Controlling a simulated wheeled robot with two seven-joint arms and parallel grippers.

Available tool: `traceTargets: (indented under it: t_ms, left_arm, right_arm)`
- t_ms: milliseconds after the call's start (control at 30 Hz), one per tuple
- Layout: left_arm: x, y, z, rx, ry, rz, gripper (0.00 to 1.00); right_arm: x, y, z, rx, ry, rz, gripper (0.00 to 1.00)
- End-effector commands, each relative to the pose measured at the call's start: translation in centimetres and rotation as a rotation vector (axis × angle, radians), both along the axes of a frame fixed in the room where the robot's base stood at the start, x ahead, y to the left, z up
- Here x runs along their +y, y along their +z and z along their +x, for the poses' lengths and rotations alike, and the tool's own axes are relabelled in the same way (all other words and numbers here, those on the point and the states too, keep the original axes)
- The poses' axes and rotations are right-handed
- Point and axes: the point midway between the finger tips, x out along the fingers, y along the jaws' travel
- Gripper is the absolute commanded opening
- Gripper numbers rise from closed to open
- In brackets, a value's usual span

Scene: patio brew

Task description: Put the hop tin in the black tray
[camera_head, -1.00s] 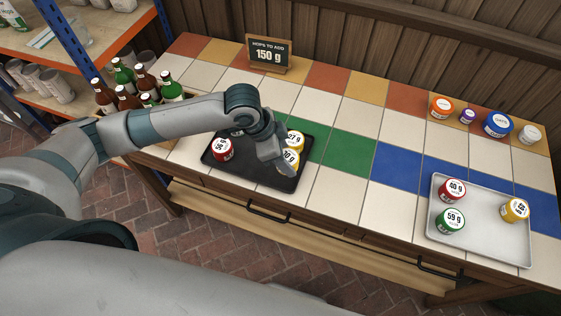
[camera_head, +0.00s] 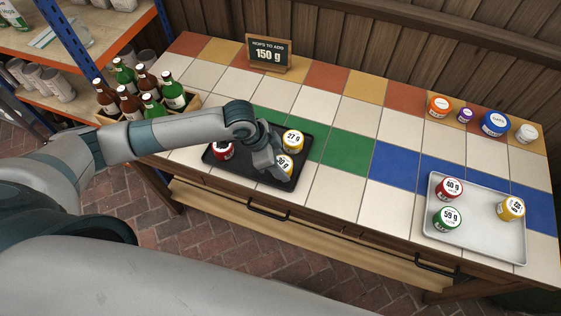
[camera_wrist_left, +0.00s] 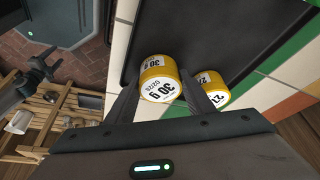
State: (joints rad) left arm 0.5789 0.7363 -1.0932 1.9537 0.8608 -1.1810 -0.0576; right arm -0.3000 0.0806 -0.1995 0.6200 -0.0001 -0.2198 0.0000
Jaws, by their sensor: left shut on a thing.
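The black tray (camera_head: 240,174) lies on the tiled bench at the left of the head view. My left gripper (camera_head: 281,172) reaches down over its right part and is shut on a yellow tin marked 30 g (camera_head: 285,162). In the left wrist view this tin (camera_wrist_left: 158,80) sits between the two fingers, over the tray (camera_wrist_left: 190,25). I cannot tell whether its base touches the tray. A second yellow tin, 27 g (camera_head: 293,140), stands just behind it; a finger partly covers it in the wrist view (camera_wrist_left: 213,90). My right gripper is not seen.
A red tin (camera_head: 223,151) stands in the tray's left part, partly behind my arm. A light tray (camera_head: 480,238) with red, green and yellow tins is at the right. Several tubs line the back right. A bottle crate (camera_head: 190,104) stands left. The middle tiles are clear.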

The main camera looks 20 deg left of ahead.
Motion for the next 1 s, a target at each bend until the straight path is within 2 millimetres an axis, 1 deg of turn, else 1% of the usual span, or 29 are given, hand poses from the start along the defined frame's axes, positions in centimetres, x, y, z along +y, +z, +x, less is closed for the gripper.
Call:
traceTargets:
  t_ms: [367,400,433,467,767,900,1000]
  left_arm:
    - [0.0,-0.3,0.0,0.0,-0.001,0.0,0.26]
    - [0.0,-0.3,0.0,0.0,-0.001,0.0,0.58]
    - [0.0,-0.3,0.0,0.0,-0.001,0.0,0.65]
    - [0.0,-0.3,0.0,0.0,-0.001,0.0,0.67]
    - [0.0,-0.2,0.0,0.0,-0.001,0.0,0.67]
    - [0.1,0.2,0.0,0.0,0.0,0.0,0.67]
    - [0.4,0.9,-0.2,-0.001,-0.001,0.001,0.67]
  right_arm:
    - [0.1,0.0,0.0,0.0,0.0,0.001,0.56]
    - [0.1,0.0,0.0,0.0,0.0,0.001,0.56]
    - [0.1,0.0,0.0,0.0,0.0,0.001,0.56]
    - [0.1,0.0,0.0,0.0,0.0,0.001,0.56]
    - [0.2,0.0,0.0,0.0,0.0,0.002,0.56]
    - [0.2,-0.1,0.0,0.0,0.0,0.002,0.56]
    - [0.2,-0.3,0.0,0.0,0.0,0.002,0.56]
